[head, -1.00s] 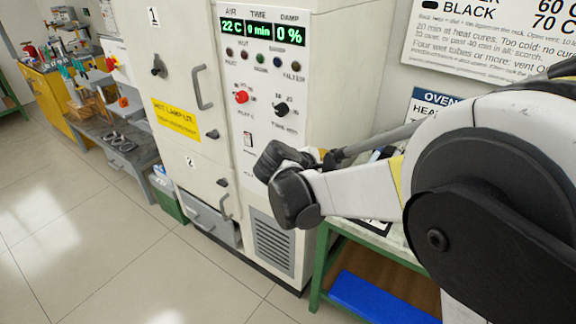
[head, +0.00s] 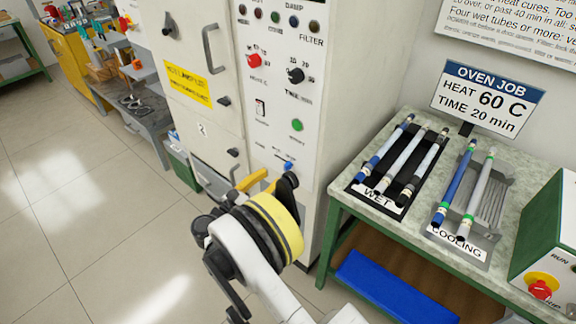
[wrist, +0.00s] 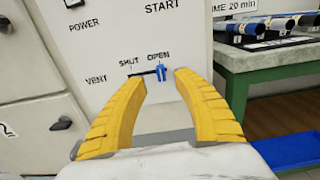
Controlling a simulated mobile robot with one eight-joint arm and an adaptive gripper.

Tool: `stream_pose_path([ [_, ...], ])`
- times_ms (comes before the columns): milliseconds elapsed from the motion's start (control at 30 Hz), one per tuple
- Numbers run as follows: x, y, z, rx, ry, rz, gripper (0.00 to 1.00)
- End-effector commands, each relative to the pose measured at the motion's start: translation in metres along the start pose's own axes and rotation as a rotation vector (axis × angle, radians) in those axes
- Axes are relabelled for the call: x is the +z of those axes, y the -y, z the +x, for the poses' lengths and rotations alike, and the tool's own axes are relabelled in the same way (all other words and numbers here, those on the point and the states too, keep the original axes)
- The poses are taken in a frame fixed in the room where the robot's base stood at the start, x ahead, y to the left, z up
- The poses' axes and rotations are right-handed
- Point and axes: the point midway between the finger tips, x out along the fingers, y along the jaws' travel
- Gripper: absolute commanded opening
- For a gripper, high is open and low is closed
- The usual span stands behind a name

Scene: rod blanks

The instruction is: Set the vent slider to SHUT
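The vent slider is a small blue knob (wrist: 161,73) on the oven's white control panel (wrist: 105,45). It sits at the right end of a short dark slot, under the OPEN label, with SHUT printed to its left. It also shows in the head view as a blue knob (head: 288,166) low on the panel. My gripper (wrist: 156,80) has two yellow fingers spread apart in the wrist view. The knob appears between the fingertips, and I cannot tell whether either finger touches it. In the head view my gripper (head: 270,183) is at the panel's lower part.
To the right, a green-framed bench (head: 415,130) holds a WET tray (head: 368,196) and a COOLING tray (head: 455,244) with rods. A red knob (head: 254,60), a black knob (head: 296,75) and a green button (head: 296,125) are higher on the panel. Open floor lies left.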

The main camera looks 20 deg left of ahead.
Motion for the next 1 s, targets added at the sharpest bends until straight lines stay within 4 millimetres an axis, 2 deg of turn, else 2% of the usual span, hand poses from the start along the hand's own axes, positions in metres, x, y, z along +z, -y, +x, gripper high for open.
stream_pose_path([
  [33, -0.003, 0.001, 0.012, -0.004, 0.0, 0.0, 0.36],
  [200, -0.004, 0.001, 0.046, -0.003, -0.001, 0.001, 0.36],
  [400, -0.002, 0.001, 0.073, -0.002, -0.002, 0.002, 0.36],
  [800, 0.0, 0.0, 0.081, 0.0, -0.002, 0.002, 0.35],
  [867, 0.0, 0.0, 0.081, 0.0, -0.002, 0.002, 0.17],
  [900, 0.0, 0.0, 0.081, 0.0, -0.002, 0.002, 0.04],
  [933, 0.0, 0.0, 0.081, 0.0, -0.002, 0.002, 0.0],
  [1000, 0.0, 0.0, 0.081, 0.0, -0.002, 0.002, 0.0],
])
